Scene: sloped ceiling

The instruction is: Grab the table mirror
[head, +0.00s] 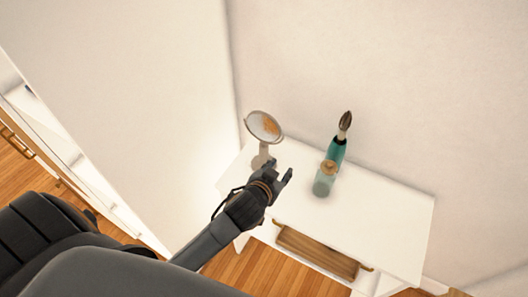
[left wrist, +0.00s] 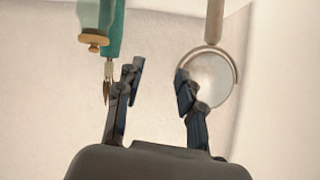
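The table mirror (head: 264,127) stands upright at the left end of the white table, a round glass on a pale stand. In the left wrist view, which looks upside down, its round head (left wrist: 212,80) shows at the right behind one finger, with the stem above it. My left gripper (head: 281,176) is over the table, in front of the mirror's base and a little to its right. In the left wrist view the gripper's fingers (left wrist: 160,88) are spread apart with nothing between them. Whether a finger touches the mirror cannot be told. My right gripper is not seen.
A teal bottle with a dark top (head: 336,152) and a pale green jar with a tan lid (head: 324,182) stand right of the gripper on the white table (head: 390,215). Walls close in behind and left. The table's right part is clear.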

